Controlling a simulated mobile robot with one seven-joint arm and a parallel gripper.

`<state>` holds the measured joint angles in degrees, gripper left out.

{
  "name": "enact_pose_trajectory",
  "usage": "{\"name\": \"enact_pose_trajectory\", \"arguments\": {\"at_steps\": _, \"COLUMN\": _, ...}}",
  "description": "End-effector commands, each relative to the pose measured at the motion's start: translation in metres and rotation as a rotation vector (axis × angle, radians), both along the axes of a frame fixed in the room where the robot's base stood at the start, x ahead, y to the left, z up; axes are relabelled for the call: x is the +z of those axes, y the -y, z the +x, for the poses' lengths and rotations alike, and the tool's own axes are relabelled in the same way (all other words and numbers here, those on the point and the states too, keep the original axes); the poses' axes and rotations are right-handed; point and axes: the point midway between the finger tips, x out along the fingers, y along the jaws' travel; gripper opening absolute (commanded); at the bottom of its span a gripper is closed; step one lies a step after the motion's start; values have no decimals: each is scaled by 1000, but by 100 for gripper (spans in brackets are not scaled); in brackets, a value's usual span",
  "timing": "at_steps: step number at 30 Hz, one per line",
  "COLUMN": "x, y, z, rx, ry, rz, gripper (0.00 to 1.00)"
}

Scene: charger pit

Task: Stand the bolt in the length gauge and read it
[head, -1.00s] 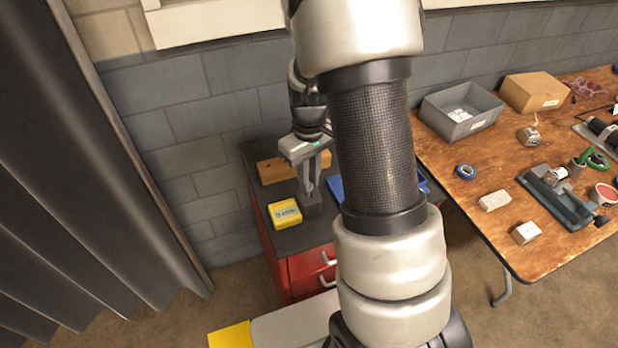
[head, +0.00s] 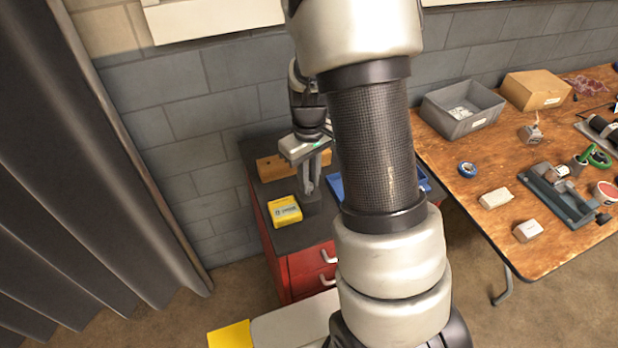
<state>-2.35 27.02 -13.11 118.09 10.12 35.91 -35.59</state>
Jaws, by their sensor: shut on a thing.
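My gripper (head: 308,192) points down over the red cabinet's dark top, just above or at a small dark grey block (head: 311,207). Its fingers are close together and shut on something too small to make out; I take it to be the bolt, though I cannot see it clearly. The dark block may be the length gauge, but no scale on it is readable. I cannot tell whether the held thing touches the block. My own arm hides part of the cabinet top to the right.
A yellow box (head: 285,211) sits left of the block. A wooden block (head: 270,168) lies behind, and a blue tray (head: 336,186) is at right, partly hidden. The red cabinet (head: 305,268) stands by the wall. A cluttered wooden workbench (head: 470,205) is at right.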

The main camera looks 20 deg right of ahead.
Motion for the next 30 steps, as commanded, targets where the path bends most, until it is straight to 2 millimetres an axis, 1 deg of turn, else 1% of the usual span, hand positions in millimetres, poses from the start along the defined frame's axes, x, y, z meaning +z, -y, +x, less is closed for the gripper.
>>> {"name": "enact_pose_trajectory", "arguments": {"at_steps": 21, "x": -16, "y": 0, "z": 0, "rx": 0, "ry": 0, "rz": 0, "gripper": 0}}
{"name": "enact_pose_trajectory", "arguments": {"at_steps": 22, "x": -16, "y": 0, "z": 0, "rx": 0, "ry": 0, "rz": 0, "gripper": 19}}
{"name": "enact_pose_trajectory", "arguments": {"at_steps": 25, "x": -15, "y": 0, "z": 0, "rx": 0, "ry": 0, "rz": 0, "gripper": 36}}
{"name": "enact_pose_trajectory", "arguments": {"at_steps": 26, "x": -15, "y": 0, "z": 0, "rx": 0, "ry": 0, "rz": 0, "gripper": 37}}
{"name": "enact_pose_trajectory", "arguments": {"at_steps": 30, "x": -15, "y": 0, "z": 0, "rx": 0, "ry": 0, "rz": 0, "gripper": 37}}
